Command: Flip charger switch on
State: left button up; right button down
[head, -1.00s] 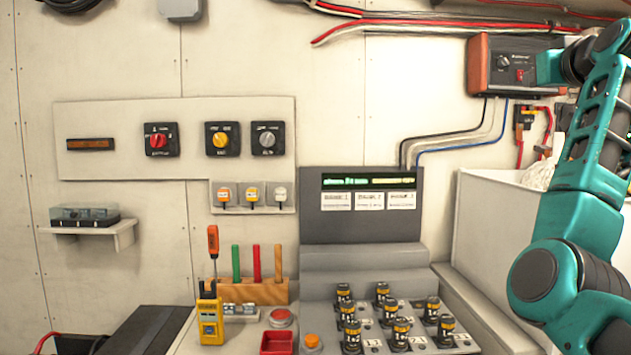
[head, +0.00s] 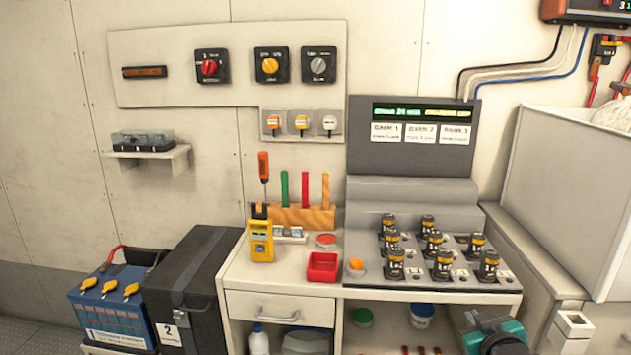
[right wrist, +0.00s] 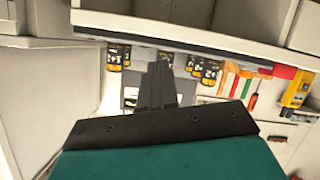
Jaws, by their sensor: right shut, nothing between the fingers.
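The charger (head: 590,10) is an orange-brown and dark box on the wall. It is cut off by the top right edge of the head view, and its switch is out of frame. In the head view part of my right arm shows low at the bottom right, well below and apart from the charger. My left gripper is in neither view.
A bench with a grey console (head: 412,135) and several black-yellow battery cells stands in the middle. A white bin (head: 565,190) stands at the right. Rotary switches sit on a wall panel (head: 150,85). A blue battery (head: 115,305) and black box (head: 195,285) stand lower left.

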jog(key=s+a+f+g+y, duration=0.1)
jog(key=s+a+f, duration=0.3)
jog(key=s, duration=0.4)
jog(key=s+a+f+g+y, duration=0.1)
jog(key=s+a+f, duration=0.3)
jog(key=s+f, duration=0.2)
jog(key=s+a+f+y, duration=0.2)
jog(key=s+a+f, duration=0.3)
jog(key=s, duration=0.6)
jog(key=shift+f+g, duration=0.35)
jog(key=shift+g, duration=0.05)
